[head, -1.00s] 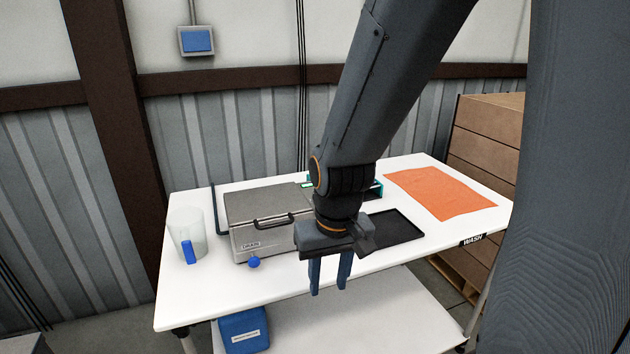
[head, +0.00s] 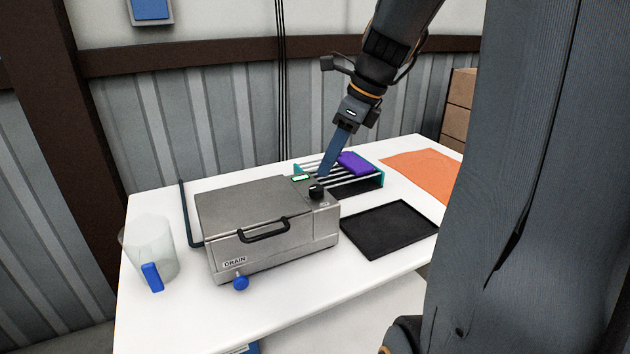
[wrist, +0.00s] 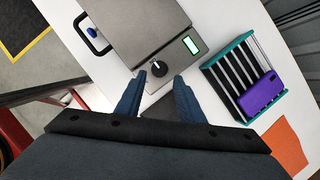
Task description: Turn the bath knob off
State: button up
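The bath is a grey metal box (head: 240,205) with a closed lid and a front handle, standing on the white table. Its black round knob (head: 316,192) sits on the right end of the top, beside a small lit green display (head: 301,178). The knob and its white pointer line also show in the wrist view (wrist: 158,68). My gripper (head: 325,170) is above and just behind the knob in the head view. In the wrist view its two blue fingers (wrist: 160,79) are spread apart, with the knob lying between and just beyond their tips. Nothing is held.
A rack (head: 368,182) with teal ends holds a purple item (head: 355,162) close behind the knob. A black tray (head: 390,229) lies right of the bath, an orange cloth (head: 428,170) farther back. A clear jug (head: 148,245) stands left. A blue drain knob (head: 241,283) juts from the front.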

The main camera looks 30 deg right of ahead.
aim_at(317, 187)
jog(key=x, duration=0.7)
jog(key=shift+s+d, duration=0.1)
jog(key=shift+c, duration=0.3)
jog(key=c, duration=0.7)
